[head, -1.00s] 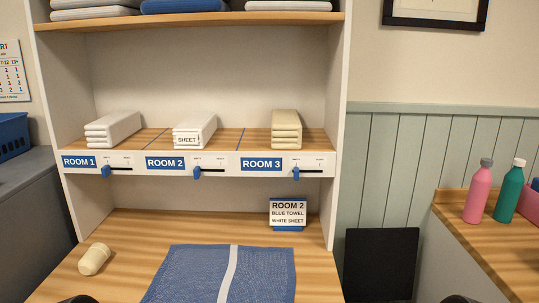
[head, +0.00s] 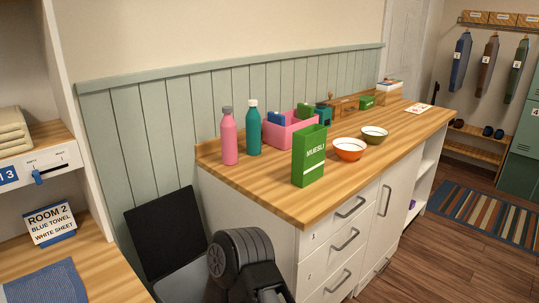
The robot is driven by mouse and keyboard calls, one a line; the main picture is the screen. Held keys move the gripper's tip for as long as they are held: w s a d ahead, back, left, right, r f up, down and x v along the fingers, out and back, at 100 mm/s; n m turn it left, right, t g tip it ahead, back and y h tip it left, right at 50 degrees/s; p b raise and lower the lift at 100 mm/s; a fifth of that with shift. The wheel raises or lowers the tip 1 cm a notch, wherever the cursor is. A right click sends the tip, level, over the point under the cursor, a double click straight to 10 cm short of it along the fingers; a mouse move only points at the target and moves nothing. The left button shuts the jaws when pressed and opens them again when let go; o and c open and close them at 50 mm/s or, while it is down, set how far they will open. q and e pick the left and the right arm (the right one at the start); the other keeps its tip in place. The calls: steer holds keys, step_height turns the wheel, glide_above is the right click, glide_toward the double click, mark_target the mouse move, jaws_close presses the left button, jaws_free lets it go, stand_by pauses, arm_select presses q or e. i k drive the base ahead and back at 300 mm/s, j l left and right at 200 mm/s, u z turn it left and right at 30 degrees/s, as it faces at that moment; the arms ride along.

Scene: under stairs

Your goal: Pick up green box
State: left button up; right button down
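A green box (head: 309,156) labelled MUESLI stands upright near the front left edge of the wooden counter (head: 400,150). A smaller green box (head: 367,102) is farther back on the same counter. A dark part of my arm, probably the right, rises at the bottom centre in front of the cabinet, below and left of the muesli box and apart from it. Its fingertips cannot be made out. My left gripper is not in view.
A pink bottle (head: 229,138), a teal bottle (head: 253,130) and a pink bin (head: 291,128) stand behind the muesli box. An orange bowl (head: 349,149) and an olive bowl (head: 374,135) are to its right. A black chair back (head: 166,228) stands left of the drawers.

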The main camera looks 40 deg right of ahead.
mark_target(308, 143)
steer(key=z, duration=1.8)
